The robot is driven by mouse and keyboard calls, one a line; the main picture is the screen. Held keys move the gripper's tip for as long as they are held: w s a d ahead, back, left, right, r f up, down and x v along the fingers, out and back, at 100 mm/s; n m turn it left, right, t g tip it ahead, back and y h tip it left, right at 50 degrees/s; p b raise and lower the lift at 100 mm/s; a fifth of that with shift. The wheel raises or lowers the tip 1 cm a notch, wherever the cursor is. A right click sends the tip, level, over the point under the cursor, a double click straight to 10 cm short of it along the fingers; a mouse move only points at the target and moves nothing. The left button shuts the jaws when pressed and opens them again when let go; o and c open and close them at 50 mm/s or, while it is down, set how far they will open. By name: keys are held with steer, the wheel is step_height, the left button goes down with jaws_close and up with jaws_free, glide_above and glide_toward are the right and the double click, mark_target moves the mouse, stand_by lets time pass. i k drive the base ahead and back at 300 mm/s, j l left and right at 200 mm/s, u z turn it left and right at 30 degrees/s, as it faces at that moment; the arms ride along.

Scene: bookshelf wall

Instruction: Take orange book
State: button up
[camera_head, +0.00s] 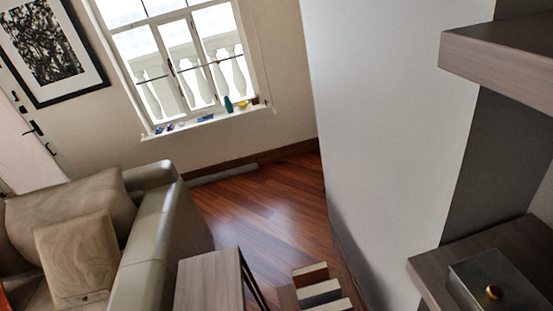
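No book that is clearly orange shows in this view. Several book-like blocks, brown, grey and cream (318,292), stand in a row at the bottom centre, cut off by the lower edge. A small orange-red patch (3,296) shows at the far left edge by the sofa; I cannot tell what it is. My gripper is not in view, so what it holds is hidden.
A leather sofa (160,225) with cushions is at left, beside a small wooden table (208,281). Wooden shelves (505,62) jut from the right; the lower one holds a grey box (500,278) with a gold knob. A pale wall (390,110) stands between. Open wood floor (265,210) lies beyond.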

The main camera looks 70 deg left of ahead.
mark_target(316, 273)
steer(key=k+l+u, duration=0.2)
steer(key=u, duration=0.25)
steer(key=k+l+u, duration=0.1)
steer(key=k+u, duration=0.15)
steer(key=u, duration=0.2)
steer(key=k+u, duration=0.25)
steer(key=u, duration=0.2)
